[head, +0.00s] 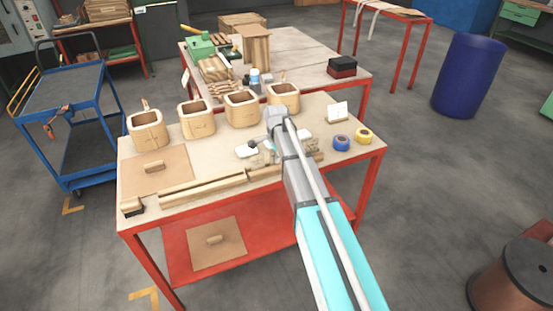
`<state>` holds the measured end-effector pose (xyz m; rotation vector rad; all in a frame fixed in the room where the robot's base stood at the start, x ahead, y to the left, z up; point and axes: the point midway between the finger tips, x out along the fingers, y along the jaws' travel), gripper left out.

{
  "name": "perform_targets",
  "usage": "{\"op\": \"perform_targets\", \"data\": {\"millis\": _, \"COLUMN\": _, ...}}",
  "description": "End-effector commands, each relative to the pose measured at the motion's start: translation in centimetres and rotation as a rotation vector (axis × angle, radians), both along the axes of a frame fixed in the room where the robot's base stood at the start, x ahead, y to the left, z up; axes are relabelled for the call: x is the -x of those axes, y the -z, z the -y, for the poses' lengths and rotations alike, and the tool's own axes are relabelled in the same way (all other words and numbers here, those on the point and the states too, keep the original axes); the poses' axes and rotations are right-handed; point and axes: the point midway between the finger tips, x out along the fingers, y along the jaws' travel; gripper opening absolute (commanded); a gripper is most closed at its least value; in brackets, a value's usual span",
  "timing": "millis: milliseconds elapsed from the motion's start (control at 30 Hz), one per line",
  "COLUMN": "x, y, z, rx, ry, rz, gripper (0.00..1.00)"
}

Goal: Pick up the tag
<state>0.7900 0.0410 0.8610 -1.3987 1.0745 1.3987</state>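My arm reaches from the lower right over the front bench, with its wrist above the bench's middle. My gripper (246,151) seems to be the small dark and white part left of the arm, low over the bench top; its fingers are too small to tell open from shut. A white card (338,109), which may be the tag, stands at the bench's right side, apart from the gripper. Part of the bench behind my arm is hidden.
The bench (350,156) carries several wooden coil formers (196,118) along its back. A blue tape roll (342,143) and a yellow one (364,135) lie at the right. Wooden strips (203,188) lie along the front. A blue cart (80,90) stands left.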

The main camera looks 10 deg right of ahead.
Motion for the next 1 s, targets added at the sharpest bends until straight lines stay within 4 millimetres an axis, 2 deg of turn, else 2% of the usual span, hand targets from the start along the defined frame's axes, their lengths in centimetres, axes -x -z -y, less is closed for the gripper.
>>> {"op": "perform_targets", "data": {"millis": 267, "x": 0.0, "y": -0.8, "z": 0.0, "rx": 0.0, "ry": 0.0, "rz": 0.0, "gripper": 0.0}}
{"op": "perform_targets", "data": {"millis": 600, "x": 0.0, "y": -3.5, "z": 0.0, "rx": 0.0, "ry": 0.0, "rz": 0.0, "gripper": 0.0}}
{"op": "perform_targets", "data": {"millis": 1000, "x": 4.0, "y": -8.1, "z": 0.2, "rx": 0.0, "ry": 0.0, "rz": 0.0, "gripper": 0.0}}
